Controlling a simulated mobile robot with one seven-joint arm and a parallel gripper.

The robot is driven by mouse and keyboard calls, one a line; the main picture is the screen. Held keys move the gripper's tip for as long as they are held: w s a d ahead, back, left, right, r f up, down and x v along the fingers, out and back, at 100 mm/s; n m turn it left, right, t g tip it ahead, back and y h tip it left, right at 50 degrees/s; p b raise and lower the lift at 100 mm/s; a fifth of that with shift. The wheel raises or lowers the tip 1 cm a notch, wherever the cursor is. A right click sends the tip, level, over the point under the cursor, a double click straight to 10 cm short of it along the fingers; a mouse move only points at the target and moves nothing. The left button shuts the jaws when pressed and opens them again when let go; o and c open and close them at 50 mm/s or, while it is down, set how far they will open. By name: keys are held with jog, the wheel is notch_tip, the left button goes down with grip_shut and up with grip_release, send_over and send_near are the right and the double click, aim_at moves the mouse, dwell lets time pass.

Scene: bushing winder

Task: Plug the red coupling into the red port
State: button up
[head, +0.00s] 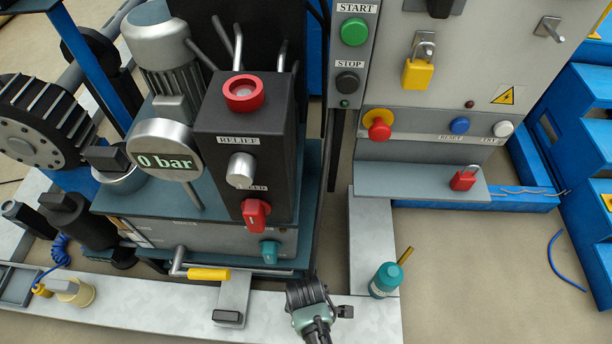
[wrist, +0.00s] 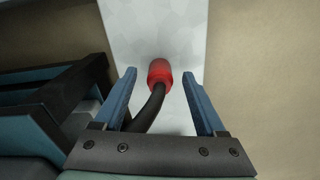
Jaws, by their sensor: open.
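The red coupling (wrist: 160,73) shows in the wrist view as a short red cylinder on the end of a black hose (wrist: 150,108), over a pale grey metal strip. My gripper (wrist: 159,76) is open, with one blue finger on each side of the coupling. Gaps show between the fingers and the coupling. In the head view my gripper (head: 310,292) is low in the middle, above the grey frame, and I cannot make out the coupling there. The red port (head: 243,93) appears to be the red ring with a pale centre on top of the black box.
A 0 bar gauge (head: 165,149) and a red bleed handle (head: 256,214) are near the box. A yellow-handled lever (head: 208,274) lies left of my gripper, a teal bottle (head: 385,280) right. A control cabinet (head: 480,60) stands behind right.

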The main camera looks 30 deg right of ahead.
grip_shut()
dwell(0.4)
jog(key=shift+r, duration=0.1)
notch_tip(320, 180, up, 10)
jog(key=p, duration=0.8)
